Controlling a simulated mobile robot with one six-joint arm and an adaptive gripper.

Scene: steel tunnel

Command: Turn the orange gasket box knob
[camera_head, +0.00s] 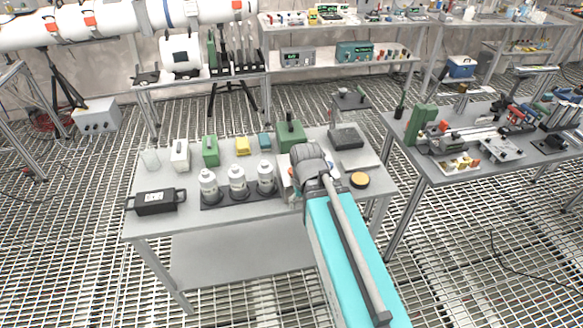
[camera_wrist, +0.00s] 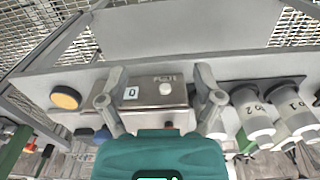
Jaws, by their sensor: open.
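A steel-grey box (camera_wrist: 148,92) lies between my fingers in the wrist view. My gripper (camera_wrist: 160,72) is open, with one finger at each side of the box, and holds nothing. I cannot tell whether the fingers touch the box. In the head view my arm hides most of this box.
An orange-yellow disc with a dark rim (camera_head: 359,180) lies right of my arm on the grey table (camera_head: 225,222). White bottles (camera_head: 237,180), a green box (camera_head: 290,134) and a dark block (camera_head: 346,138) stand close by.

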